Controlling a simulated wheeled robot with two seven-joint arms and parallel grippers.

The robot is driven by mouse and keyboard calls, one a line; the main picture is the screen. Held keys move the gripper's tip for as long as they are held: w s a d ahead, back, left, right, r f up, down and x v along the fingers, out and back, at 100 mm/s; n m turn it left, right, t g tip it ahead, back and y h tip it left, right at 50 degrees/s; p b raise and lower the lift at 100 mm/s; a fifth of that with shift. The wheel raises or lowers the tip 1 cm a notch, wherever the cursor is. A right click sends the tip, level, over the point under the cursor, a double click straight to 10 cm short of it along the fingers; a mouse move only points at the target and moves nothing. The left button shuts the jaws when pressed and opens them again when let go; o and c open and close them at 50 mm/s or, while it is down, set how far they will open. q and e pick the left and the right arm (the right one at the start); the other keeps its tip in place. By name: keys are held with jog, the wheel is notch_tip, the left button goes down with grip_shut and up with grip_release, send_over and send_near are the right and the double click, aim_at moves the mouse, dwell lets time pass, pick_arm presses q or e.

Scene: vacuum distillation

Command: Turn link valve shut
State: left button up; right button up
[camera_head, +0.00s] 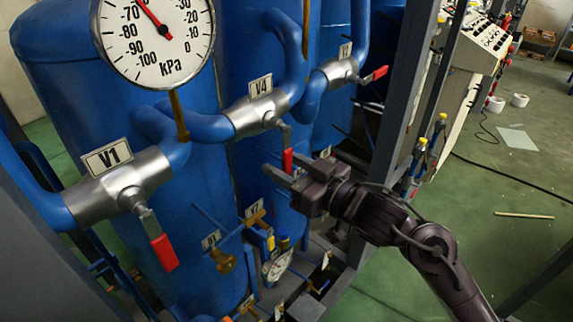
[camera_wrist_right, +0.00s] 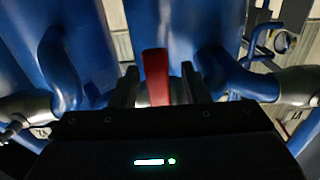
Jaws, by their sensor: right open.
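The valve labelled V4 (camera_head: 258,112) sits on the blue pipe between two blue tanks. Its red handle (camera_head: 287,161) hangs down. I take this middle valve to be the link valve, though no label says so. My right gripper (camera_head: 281,172) is at the lower end of this handle, with its fingers apart. In the right wrist view the red handle (camera_wrist_right: 155,76) stands between the two dark fingers of the gripper (camera_wrist_right: 160,88), with gaps visible on both sides. My left gripper is not in view.
Valve V1 (camera_head: 117,186) with a red handle hangs at the left. Another red-handled valve (camera_head: 341,70) is at the upper right. A kPa gauge (camera_head: 155,40) is at the top. Lower valves and a small gauge (camera_head: 278,265) lie below. Grey frame posts (camera_head: 407,90) stand close to my right arm.

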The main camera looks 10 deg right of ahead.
jog(key=shift+s+d+f, duration=0.15)
jog(key=b+v, duration=0.3)
jog(key=v, duration=0.4)
jog(key=shift+s+d, duration=0.1)
jog(key=shift+s, duration=0.05)
